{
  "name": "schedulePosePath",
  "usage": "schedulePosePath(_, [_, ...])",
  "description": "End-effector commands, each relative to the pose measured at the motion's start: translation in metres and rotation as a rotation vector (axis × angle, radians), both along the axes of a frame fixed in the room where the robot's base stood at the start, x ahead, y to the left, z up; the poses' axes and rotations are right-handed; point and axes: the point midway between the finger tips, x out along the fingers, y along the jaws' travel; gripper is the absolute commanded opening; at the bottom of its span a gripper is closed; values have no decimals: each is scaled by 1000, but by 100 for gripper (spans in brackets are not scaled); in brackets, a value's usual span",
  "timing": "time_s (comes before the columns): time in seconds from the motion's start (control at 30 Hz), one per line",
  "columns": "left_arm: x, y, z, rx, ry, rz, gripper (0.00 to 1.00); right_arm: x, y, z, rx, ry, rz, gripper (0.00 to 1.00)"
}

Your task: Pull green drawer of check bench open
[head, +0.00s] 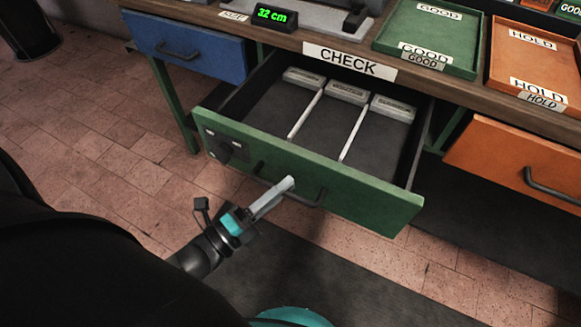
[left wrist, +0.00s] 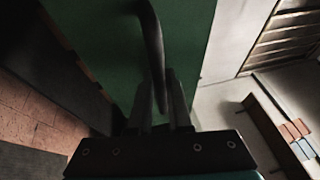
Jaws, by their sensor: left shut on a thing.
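The green drawer (head: 365,196) of the check bench is open in the head view, pulled well out from under the bench top. Its inside shows dividers and several grey boxes (head: 347,93) at the back. My left gripper (head: 289,184) is at the dark bar handle (head: 310,201) on the drawer's front. In the left wrist view the two fingers (left wrist: 161,100) are on either side of the handle (left wrist: 152,45), shut on it, with the green front (left wrist: 100,35) behind. My right gripper is not in view.
A blue drawer (head: 190,48) is at the left and an orange drawer (head: 510,160) at the right. On the bench top (head: 400,73) stand a green GOOD tray (head: 432,27), an orange HOLD tray (head: 535,62) and a display (head: 272,16) reading 32 cm. Floor is free before the drawer.

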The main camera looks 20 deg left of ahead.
Motion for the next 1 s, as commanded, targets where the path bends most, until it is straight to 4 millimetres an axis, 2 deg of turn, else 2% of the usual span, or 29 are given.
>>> schedulePosePath(0.1, [-11, 1, 0, 0, 3, 3, 0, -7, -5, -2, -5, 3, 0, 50])
schedulePosePath(0.3, [-21, 1, 0, 0, 1, 2, 0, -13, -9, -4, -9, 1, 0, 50])
schedulePosePath(0.73, [-23, 2, 0, 0, 0, 2, 0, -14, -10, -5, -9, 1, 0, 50])
schedulePosePath(0.77, [-22, 1, 0, 0, 0, 2, 20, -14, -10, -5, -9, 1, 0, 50])
schedulePosePath(1.0, [-22, 1, 0, 0, 0, 1, 47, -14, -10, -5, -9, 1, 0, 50])
